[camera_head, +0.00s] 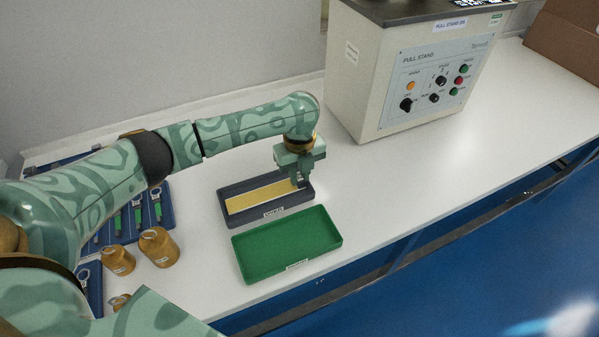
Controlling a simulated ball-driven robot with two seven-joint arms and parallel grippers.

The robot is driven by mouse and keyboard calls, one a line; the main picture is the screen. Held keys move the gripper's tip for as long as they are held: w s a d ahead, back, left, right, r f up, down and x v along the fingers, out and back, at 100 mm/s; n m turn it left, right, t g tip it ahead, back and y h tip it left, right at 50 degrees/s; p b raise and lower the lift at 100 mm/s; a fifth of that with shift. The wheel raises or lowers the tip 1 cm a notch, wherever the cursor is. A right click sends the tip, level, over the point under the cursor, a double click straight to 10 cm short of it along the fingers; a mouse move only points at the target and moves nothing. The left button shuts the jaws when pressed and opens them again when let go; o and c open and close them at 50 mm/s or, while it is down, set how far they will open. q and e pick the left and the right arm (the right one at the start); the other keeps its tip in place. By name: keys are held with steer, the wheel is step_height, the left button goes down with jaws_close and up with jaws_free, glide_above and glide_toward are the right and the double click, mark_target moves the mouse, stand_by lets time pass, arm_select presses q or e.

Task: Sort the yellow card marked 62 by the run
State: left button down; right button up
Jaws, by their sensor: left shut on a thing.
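A long yellow card (262,194) lies in the dark grey tray (226,216) on the white bench. No number can be read on it from here. My left gripper (301,184) points down at the right end of the dark tray and is shut on the card's right end. Its fingers hide that end of the card. An empty green tray (285,245) sits just in front of the dark tray. Both trays carry a small white label on the front, too small to read. My right gripper is not in view.
A beige pull stand machine (385,80) with knobs and coloured buttons stands behind, to the right. Brass weights (159,247) and blue tool trays (165,207) lie to the left, partly under my left arm. The bench right of the trays is clear.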

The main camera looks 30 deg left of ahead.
arm_select(q)
steer(key=shift+s+f, duration=0.3)
steer(key=shift+f, duration=0.1)
steer(key=c, duration=1.6)
jaws_free()
steer(key=o, duration=0.4)
steer(key=shift+s, duration=0.15)
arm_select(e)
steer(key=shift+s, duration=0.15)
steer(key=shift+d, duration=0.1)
arm_select(q)
steer(key=shift+r, duration=0.1)
steer(key=shift+r, duration=0.35)
step_height(320, 180, up, 16)
steer(key=p, duration=0.7)
steer(key=shift+w+p, duration=0.25)
steer(key=shift+p, duration=0.15)
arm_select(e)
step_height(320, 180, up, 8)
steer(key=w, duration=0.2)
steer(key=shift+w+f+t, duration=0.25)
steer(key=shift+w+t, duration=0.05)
